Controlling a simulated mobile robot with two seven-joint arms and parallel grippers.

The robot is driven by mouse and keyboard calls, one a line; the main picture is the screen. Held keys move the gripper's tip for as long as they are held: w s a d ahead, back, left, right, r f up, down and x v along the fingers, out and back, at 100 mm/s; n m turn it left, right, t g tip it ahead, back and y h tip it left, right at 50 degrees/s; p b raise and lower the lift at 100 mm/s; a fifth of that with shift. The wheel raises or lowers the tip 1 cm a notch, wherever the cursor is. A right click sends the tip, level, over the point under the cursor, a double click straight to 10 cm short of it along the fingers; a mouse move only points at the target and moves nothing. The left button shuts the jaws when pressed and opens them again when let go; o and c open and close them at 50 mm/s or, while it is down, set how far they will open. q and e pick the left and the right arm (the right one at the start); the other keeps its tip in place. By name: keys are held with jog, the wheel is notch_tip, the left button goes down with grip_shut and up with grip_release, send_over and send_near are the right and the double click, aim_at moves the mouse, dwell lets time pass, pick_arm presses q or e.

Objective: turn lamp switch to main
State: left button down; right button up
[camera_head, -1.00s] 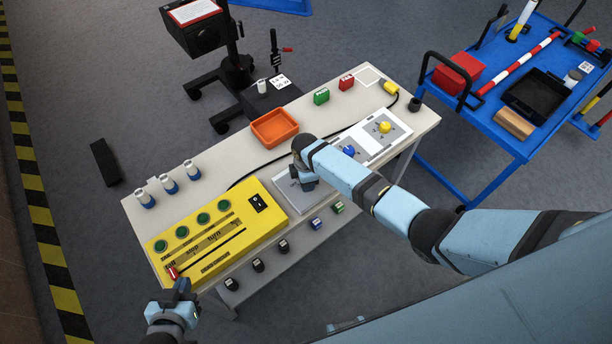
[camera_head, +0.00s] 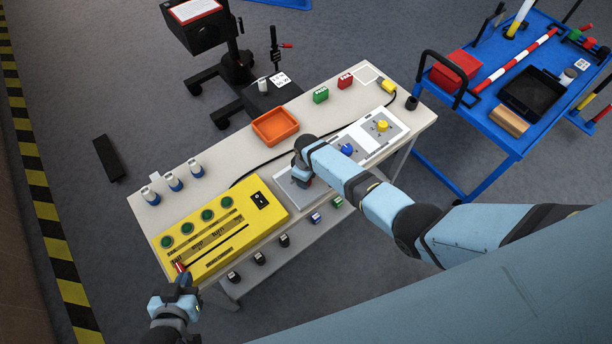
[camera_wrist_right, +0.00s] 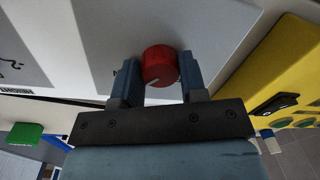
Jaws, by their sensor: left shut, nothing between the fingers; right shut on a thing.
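In the right wrist view a round red knob (camera_wrist_right: 160,66) with a pale pointer mark stands on a grey and white panel (camera_wrist_right: 180,20). My right gripper (camera_wrist_right: 157,75) is shut on this knob, with one blue finger on each side. In the head view the right gripper (camera_head: 302,178) is over the grey panel (camera_head: 284,186), and the knob is largely hidden by it. My left gripper (camera_head: 186,279) is shut and empty, beside the red slider handle (camera_head: 180,266) at the front left of the yellow box. Whether it touches the handle I cannot tell.
The yellow box (camera_head: 232,222) with green buttons lies left of the panel. Panels with blue (camera_head: 346,149) and yellow (camera_head: 382,126) knobs lie to its right. An orange tray (camera_head: 275,126) and several white-and-blue cylinders stand on the table. A blue cart (camera_head: 470,130) is at the right.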

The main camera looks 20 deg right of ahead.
jog(key=shift+m, duration=0.4)
jog(key=o, duration=0.9)
jog(key=r, duration=1.3)
jog(key=shift+w+d+r, duration=0.15)
jog(key=shift+d+r, duration=0.15)
jog(key=shift+r, duration=0.1)
